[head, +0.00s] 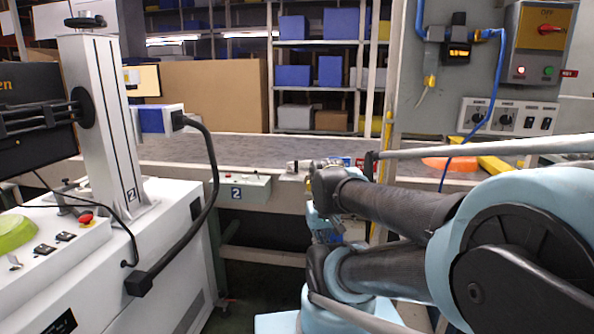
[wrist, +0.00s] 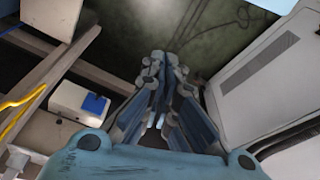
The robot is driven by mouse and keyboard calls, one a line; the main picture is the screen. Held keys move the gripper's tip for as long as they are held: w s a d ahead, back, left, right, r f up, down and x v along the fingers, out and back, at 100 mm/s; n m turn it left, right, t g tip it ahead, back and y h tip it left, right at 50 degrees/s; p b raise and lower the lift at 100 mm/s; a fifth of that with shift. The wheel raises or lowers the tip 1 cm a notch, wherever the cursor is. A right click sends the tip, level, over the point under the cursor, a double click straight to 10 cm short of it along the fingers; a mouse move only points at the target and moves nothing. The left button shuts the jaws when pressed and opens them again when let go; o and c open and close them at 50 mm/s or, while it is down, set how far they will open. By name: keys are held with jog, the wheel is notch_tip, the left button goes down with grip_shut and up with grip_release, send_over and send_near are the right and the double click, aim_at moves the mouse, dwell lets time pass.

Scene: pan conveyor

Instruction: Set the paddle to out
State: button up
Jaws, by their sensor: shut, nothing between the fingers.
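My gripper (wrist: 160,122) shows in the wrist view with its fingers together and nothing held. It hangs over dark floor, with no object touching its fingertips. In the head view my arm reaches in from the right and largely hides the gripper. I cannot tell for sure which part is the paddle. A small pale box (head: 243,188) with a blue "2" label is on the conveyor's front side, with small controls on top too small to read. A white box with a blue patch (wrist: 82,103), perhaps the same one, is left of the gripper in the wrist view.
A white machine (head: 170,240) with a post and a black hose stands at the left. The conveyor belt (head: 235,150) runs across the back. A grey panel (head: 510,60) with switches stands at the right. Open floor lies between machine and conveyor.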

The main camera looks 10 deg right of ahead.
jog(key=o, duration=0.4)
jog(key=shift+s+r, duration=0.25)
jog(key=shift+s, duration=0.05)
jog(key=shift+o, duration=1.4)
jog(key=w+r, duration=0.8)
jog(key=r, duration=0.3)
jog(key=shift+w+a+r+g, duration=0.15)
jog(key=shift+w+g, duration=0.1)
jog(key=shift+g, duration=0.05)
notch_tip(320, 180, up, 18)
jog(key=m+g, duration=0.1)
jog(key=g, duration=0.1)
send_over(296, 172)
jog(key=f, duration=1.1)
jog(key=w+f, duration=0.1)
jog(key=f, duration=0.5)
jog(key=shift+f, duration=0.2)
grip_shut()
